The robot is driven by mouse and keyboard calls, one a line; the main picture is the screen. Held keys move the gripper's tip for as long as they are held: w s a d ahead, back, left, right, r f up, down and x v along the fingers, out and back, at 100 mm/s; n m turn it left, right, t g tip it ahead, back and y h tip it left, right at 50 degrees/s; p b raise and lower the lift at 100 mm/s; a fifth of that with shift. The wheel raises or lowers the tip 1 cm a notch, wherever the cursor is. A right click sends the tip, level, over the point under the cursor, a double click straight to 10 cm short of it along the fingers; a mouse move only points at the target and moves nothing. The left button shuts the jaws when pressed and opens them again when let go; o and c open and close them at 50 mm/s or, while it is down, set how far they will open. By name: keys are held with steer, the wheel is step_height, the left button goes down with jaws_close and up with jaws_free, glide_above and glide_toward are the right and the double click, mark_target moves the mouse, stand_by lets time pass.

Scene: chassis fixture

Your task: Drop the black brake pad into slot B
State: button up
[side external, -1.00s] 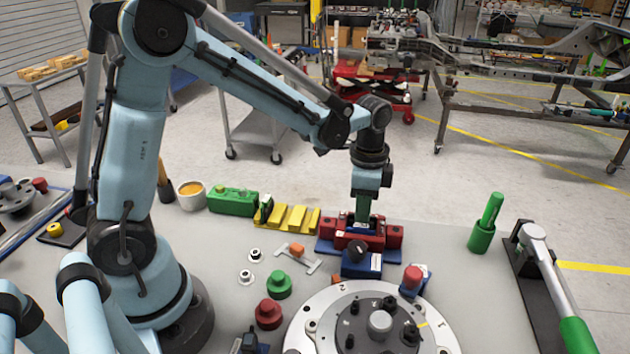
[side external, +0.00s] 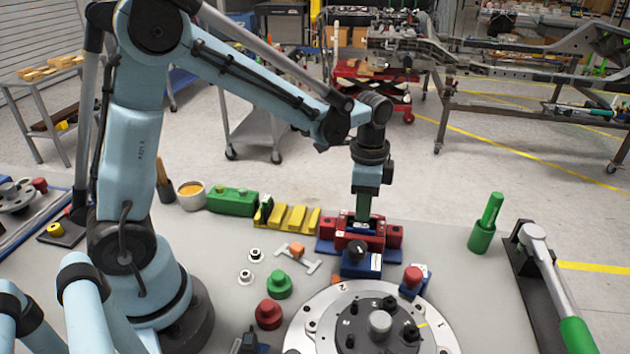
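My gripper (side external: 363,212) points straight down at the red and blue fixture (side external: 392,238) at the middle right of the bench. The fingertips are too small and hidden to read. A yellow slotted rack (side external: 298,219) stands to the left of the fixture, with a small black and green piece (side external: 263,211) at its left end. I cannot pick out the black brake pad for sure, and no slot B label is readable.
A green block (side external: 232,201) and a cup (side external: 191,195) stand left of the rack. A round grey turntable (side external: 310,322) is in front of the fixture. Red (side external: 268,314) and green (side external: 279,285) knobs sit left of it. A green cylinder (side external: 482,239) and a lever (side external: 553,285) are at right.

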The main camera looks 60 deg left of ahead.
steer(key=shift+r, duration=1.05)
steer(key=o, duration=0.6)
steer(key=shift+c, duration=0.2)
steer(key=shift+r, duration=2.25)
